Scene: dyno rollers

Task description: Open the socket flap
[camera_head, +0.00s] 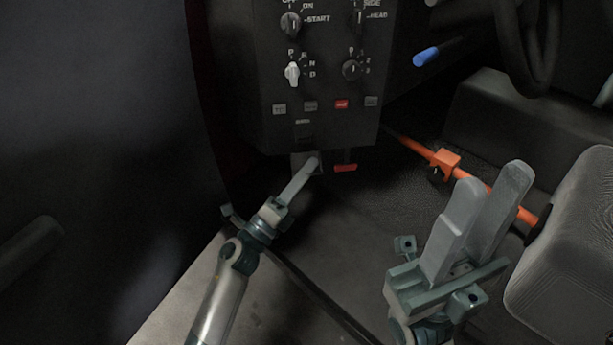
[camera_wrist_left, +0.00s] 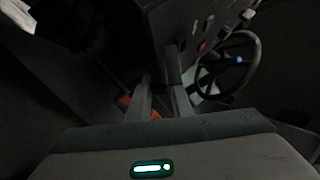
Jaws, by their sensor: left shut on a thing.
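A dark control panel (camera_head: 315,75) stands at the upper middle of the head view. A small grey flap (camera_head: 300,162) shows at its lower edge, partly covered by my left gripper (camera_head: 314,167). The left fingers are shut on it, reaching up from the lower left. In the left wrist view the two fingers of my left gripper (camera_wrist_left: 160,82) point at the dark panel, and what lies between their tips is too dark to make out. My right gripper (camera_head: 492,178) is at the lower right of the head view, fingers up, open and empty, apart from the panel.
A red tab (camera_head: 345,168) sits under the panel, just right of the left fingertips. An orange bar (camera_head: 415,148) runs behind my right gripper. A seat (camera_head: 570,240) stands at the right, and a steering wheel (camera_head: 513,50) at the upper right.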

